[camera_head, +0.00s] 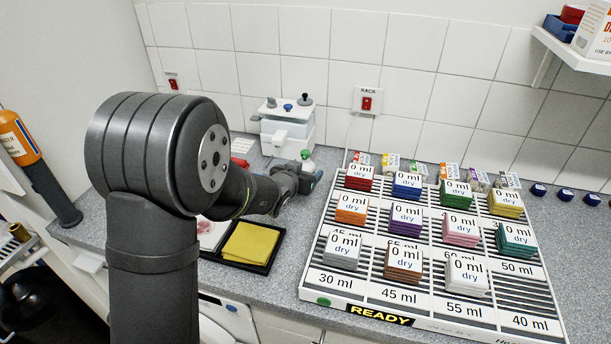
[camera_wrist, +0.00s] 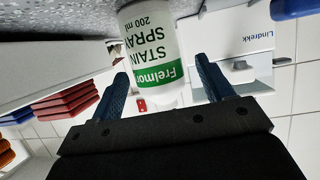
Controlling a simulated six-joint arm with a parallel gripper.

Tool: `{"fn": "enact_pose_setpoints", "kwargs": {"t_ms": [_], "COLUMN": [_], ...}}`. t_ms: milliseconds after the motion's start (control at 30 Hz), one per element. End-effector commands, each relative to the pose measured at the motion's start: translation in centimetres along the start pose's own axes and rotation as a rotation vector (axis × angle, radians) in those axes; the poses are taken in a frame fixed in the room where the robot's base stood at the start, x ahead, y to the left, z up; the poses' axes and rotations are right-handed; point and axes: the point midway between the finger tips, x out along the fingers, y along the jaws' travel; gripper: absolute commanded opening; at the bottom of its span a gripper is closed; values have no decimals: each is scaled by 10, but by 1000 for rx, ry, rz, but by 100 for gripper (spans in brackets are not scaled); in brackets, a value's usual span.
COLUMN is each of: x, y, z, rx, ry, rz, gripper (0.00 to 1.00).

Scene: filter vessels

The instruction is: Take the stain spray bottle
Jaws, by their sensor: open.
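My gripper (camera_wrist: 161,70) is open, with one blue finger on each side of the bottle in this view. Gaps show between the fingers and the bottle; I cannot tell whether either finger touches it. In the head view the bottle's green and white top (camera_head: 307,161) shows just behind my gripper (camera_head: 312,183), and its lower part is hidden.
A white device (camera_head: 286,128) stands behind against the tiled wall. A rack (camera_head: 430,318) with several coloured stacks labelled "0 ml dry" fills the counter to the right. A black tray (camera_head: 235,260) with a yellow cloth lies in front, partly behind my arm.

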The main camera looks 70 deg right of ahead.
Motion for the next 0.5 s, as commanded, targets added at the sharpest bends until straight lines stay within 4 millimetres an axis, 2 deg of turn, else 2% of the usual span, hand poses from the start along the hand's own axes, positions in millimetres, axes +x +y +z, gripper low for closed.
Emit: {"fn": "enact_pose_setpoints", "kwargs": {"t_ms": [200, 500], "x": [28, 34], "y": [1, 1], "z": [1, 1], "rx": [-1, -1], "ry": [0, -1], "rz": [-1, -2], "gripper": [73, 73]}}
